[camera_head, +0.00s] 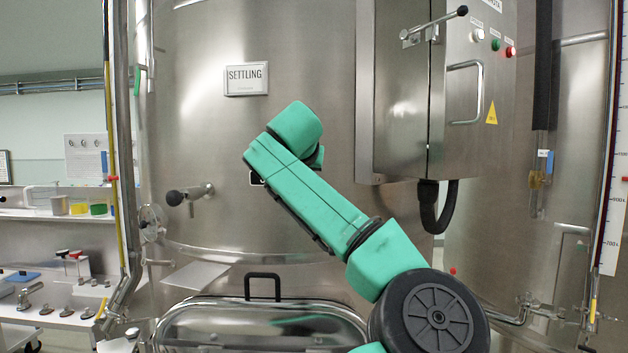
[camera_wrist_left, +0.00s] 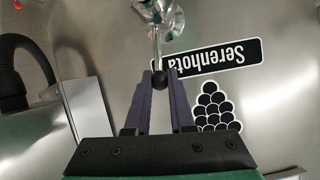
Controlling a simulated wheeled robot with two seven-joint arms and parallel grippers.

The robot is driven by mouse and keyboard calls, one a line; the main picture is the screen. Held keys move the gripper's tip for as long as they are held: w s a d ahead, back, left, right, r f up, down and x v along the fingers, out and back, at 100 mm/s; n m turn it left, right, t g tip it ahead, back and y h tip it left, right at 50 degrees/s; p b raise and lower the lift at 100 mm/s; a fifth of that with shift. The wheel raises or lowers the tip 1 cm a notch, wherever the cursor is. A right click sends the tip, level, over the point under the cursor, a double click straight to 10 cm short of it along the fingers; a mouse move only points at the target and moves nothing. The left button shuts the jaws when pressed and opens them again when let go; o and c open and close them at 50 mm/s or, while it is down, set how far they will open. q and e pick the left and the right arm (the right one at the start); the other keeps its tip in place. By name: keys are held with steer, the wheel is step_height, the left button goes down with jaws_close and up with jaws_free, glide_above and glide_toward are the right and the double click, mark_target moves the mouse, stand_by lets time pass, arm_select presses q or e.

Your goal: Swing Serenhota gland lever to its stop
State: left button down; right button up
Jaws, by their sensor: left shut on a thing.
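The Serenhota gland lever shows in the left wrist view as a thin steel rod with a black ball knob (camera_wrist_left: 159,81) at its end. The rod runs up to a shiny steel fitting (camera_wrist_left: 160,12) on the vat wall. My left gripper (camera_wrist_left: 160,76) has its two purple-grey fingers shut on the knob, one on each side. The black Serenhota label (camera_wrist_left: 212,60) appears upside down beside the rod, with a cluster of black discs on a sign below it. In the head view my green arm hides the lever and gripper. My right gripper is not in view.
In the head view, another black-knobbed lever (camera_head: 185,195) projects from the vat left of my arm. A steel control cabinet (camera_head: 425,100) with a black hose (camera_head: 437,207) juts out at right. A handled hatch (camera_head: 262,315) lies below. A SETTLING sign (camera_head: 246,80) hangs above.

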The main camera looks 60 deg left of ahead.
arm_select(q)
steer(key=shift+s+a+f+n+t, duration=0.2)
steer(key=shift+s+a+n+t, duration=0.1)
steer(key=shift+s+n, duration=0.2)
steer(key=c, duration=0.8)
jaws_free()
steer(key=shift+o, duration=0.2)
steer(key=shift+a, duration=0.2)
steer(key=b+v, duration=0.3)
steer(key=v, duration=1.1)
steer(key=shift+s+r, duration=0.2)
steer(key=shift+d, duration=0.15)
